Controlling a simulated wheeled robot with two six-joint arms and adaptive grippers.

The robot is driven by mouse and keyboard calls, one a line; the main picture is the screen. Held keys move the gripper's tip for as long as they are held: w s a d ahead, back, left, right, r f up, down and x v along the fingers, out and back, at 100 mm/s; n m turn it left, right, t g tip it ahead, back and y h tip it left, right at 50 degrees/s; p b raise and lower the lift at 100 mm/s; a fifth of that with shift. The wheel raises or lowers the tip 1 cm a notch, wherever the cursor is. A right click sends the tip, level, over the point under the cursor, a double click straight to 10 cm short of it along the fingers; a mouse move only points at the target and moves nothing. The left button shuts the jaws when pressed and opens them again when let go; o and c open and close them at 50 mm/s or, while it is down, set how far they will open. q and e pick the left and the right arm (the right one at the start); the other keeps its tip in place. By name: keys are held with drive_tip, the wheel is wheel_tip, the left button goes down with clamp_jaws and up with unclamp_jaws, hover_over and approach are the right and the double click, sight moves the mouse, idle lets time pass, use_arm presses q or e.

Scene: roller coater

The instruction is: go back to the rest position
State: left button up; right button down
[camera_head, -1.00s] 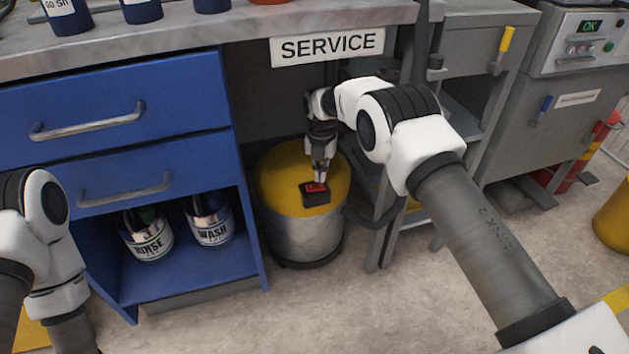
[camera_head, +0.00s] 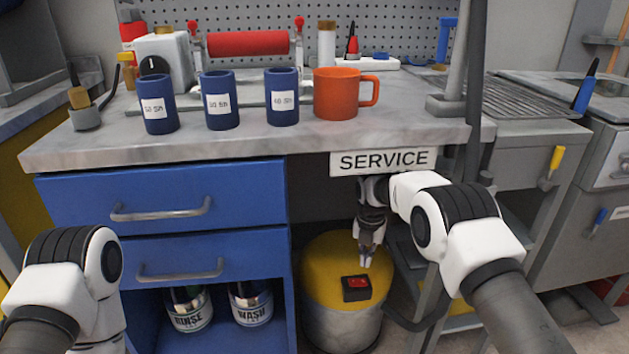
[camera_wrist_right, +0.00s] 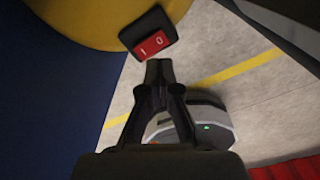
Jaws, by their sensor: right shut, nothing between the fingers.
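My right gripper (camera_head: 366,256) is shut and empty. It hangs fingers down below the SERVICE sign, above the yellow-topped drum and just over its black and red switch. In the right wrist view, the closed fingertips (camera_wrist_right: 158,68) point at the red rocker switch (camera_wrist_right: 152,45), marked I and O, with a visible gap. The switch box (camera_head: 356,288) sits on the drum's yellow top (camera_head: 325,262). My left arm shows at the lower left of the head view, but its gripper is out of the frame.
The bench top (camera_head: 250,143) carries blue cups (camera_head: 221,100) and an orange mug (camera_head: 336,94). Blue drawers (camera_head: 165,197) are left of the drum. Tins marked RINSE (camera_head: 190,312) and WASH (camera_head: 251,304) stand below. A grey cart (camera_head: 535,190) stands close on the right.

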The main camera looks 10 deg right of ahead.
drive_tip(key=s+d+f+m+g, duration=0.2)
drive_tip(key=s+f+m, duration=0.1)
drive_tip(key=s+f, duration=0.8)
drive_tip(key=s+d+f+m+g, duration=0.25)
drive_tip(key=s+f, duration=0.45)
drive_tip(key=s, duration=0.7)
drive_tip(key=s+f+m, duration=0.1)
drive_tip(key=s+m, duration=1)
drive_tip(key=s, duration=0.8)
drive_tip(key=s+r+m+t, duration=0.3)
drive_tip(key=s+m, duration=0.2)
drive_tip(key=m, duration=0.4)
drive_tip(key=w+r+m+p, duration=0.1)
drive_tip(key=r+m+p, duration=0.1)
drive_tip(key=r+p, duration=1.3)
drive_tip(key=w+r+m+t+p, duration=0.1)
drive_tip(key=w+r+m+p, duration=0.1)
drive_tip(key=r+p, duration=1.3)
drive_tip(key=shift+w+m, duration=0.3)
drive_tip(key=shift+m, duration=0.35)
